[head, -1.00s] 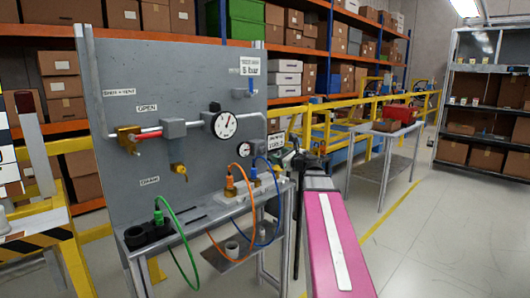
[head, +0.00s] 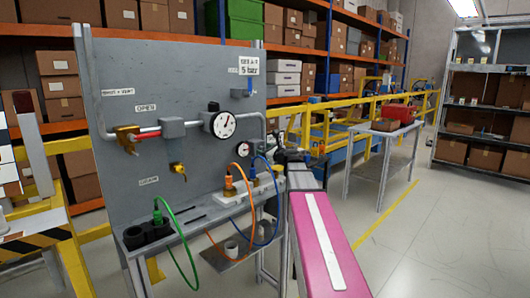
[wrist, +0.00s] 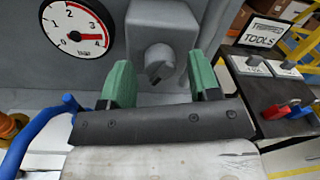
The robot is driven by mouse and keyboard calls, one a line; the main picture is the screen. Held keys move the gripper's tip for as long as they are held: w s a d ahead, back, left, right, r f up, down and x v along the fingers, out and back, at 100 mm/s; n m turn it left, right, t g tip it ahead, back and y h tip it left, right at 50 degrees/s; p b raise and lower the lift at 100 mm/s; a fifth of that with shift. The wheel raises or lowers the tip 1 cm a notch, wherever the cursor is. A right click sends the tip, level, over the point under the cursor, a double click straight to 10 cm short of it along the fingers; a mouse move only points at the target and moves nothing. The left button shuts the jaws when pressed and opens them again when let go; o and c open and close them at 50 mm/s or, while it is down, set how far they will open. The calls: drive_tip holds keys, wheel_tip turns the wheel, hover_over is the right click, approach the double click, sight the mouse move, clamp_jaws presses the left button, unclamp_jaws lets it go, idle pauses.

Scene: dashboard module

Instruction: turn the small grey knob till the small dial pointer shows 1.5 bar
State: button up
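The small grey knob (wrist: 160,62) sticks out of a grey housing on the panel in the wrist view. The small dial (wrist: 77,30) is left of it, with a white face marked in bar. Its red pointer lies to the right of the hub, between 3 and 4. The dial also shows in the head view (head: 243,150). My gripper (wrist: 161,80) is open, its green fingers on either side of the knob in the picture, with clear gaps. I cannot tell whether the fingertips reach the knob's depth. In the head view, the knob is not made out.
A larger dial (head: 223,124) sits on the pipe above. Blue (head: 278,205) and orange hoses hang from the ledge near my gripper.

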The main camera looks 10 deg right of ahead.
drive_tip(key=c, duration=0.8)
drive_tip(key=shift+n, duration=0.4)
drive_tip(key=n, duration=1.1)
drive_tip(key=n+y, duration=0.1)
drive_tip(key=n, duration=1.1)
drive_tip(key=shift+f, duration=0.2)
drive_tip(key=shift+n, duration=0.4)
drive_tip(key=o, duration=0.9)
